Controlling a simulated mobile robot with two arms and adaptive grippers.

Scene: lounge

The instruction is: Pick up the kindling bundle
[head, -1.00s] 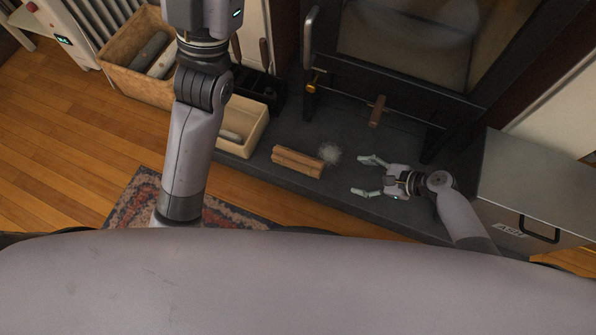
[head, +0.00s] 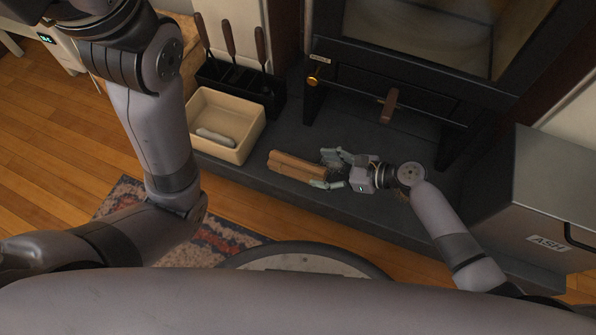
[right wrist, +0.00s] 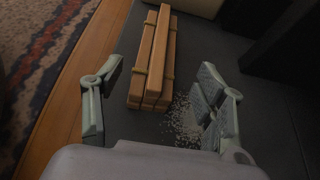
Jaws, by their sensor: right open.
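The kindling bundle (head: 293,166) is several light-brown sticks tied together, lying on the dark hearth slab in front of the stove. My right gripper (head: 322,169) is open at the bundle's right end. In the right wrist view the bundle (right wrist: 153,62) lies ahead between the two spread fingers (right wrist: 155,88), nearer the left one. Gaps show on both sides, and its near end is about level with the fingers. My left arm crosses the left of the head view; its gripper is out of frame.
Grey shavings (right wrist: 184,122) lie beside the bundle's near end. A cream tray (head: 246,141) with a pale piece in it and a black tool holder (head: 240,86) stand at left. The stove (head: 405,72) is behind; a grey ash box (head: 541,205) is at right.

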